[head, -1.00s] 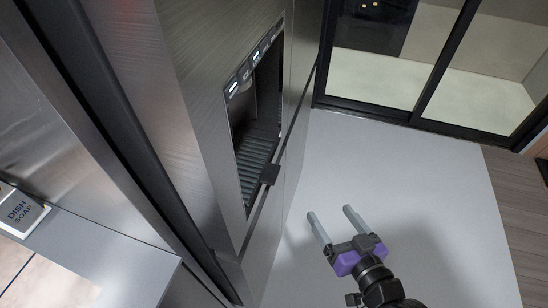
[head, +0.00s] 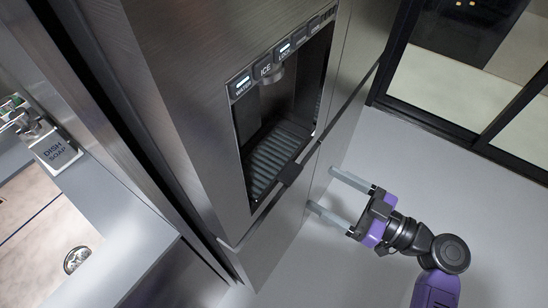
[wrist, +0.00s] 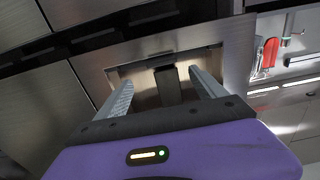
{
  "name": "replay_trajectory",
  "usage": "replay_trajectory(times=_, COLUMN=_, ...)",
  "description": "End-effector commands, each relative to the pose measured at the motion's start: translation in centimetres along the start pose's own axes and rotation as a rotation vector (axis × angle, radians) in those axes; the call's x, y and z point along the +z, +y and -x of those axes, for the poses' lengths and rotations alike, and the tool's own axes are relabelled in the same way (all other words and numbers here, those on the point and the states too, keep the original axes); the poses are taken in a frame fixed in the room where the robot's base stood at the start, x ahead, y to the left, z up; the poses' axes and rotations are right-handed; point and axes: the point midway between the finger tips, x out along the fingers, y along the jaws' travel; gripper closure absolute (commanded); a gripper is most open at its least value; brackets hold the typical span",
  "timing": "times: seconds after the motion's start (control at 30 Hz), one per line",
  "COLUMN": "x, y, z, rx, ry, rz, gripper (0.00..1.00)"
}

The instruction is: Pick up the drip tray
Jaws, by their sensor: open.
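The drip tray (head: 274,158) is a dark ribbed tray at the bottom of the dispenser recess in the fridge front. A dark tab (head: 290,173) juts from its front edge. My gripper (head: 322,188) is open and empty, just right of the tab, with its two grey fingers pointing at the fridge. In the wrist view the dark tab (wrist: 168,84) shows between the two fingers, further off. I see no contact with it. Most of the tray is hidden in the wrist view.
The steel fridge (head: 205,95) fills the middle, with a row of dispenser buttons (head: 285,48) above the recess. Dark-framed glass doors (head: 470,75) stand at the right. The pale floor is clear.

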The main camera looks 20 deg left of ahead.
Motion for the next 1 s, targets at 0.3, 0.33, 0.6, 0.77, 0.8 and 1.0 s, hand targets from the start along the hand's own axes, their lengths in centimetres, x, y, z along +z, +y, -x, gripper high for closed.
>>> replay_trajectory(times=0.3, x=0.1, y=-0.4, z=-3.8, rx=-0.002, ry=-0.002, rz=-0.005, gripper=0.2)
replay_trajectory(times=0.33, x=0.2, y=-0.5, z=-4.2, rx=-0.003, ry=-0.002, rz=-0.005, gripper=0.2)
replay_trajectory(times=0.6, x=0.5, y=-0.4, z=-6.5, rx=0.002, ry=-0.002, rz=-0.002, gripper=0.2)
replay_trajectory(times=0.77, x=0.6, y=-0.3, z=-6.6, rx=0.002, ry=-0.002, rz=-0.002, gripper=0.2)
replay_trajectory(times=0.8, x=0.6, y=-0.3, z=-6.6, rx=0.002, ry=-0.002, rz=-0.003, gripper=0.2)
replay_trajectory(times=1.0, x=0.6, y=-0.4, z=-6.5, rx=0.002, ry=-0.002, rz=-0.003, gripper=0.59)
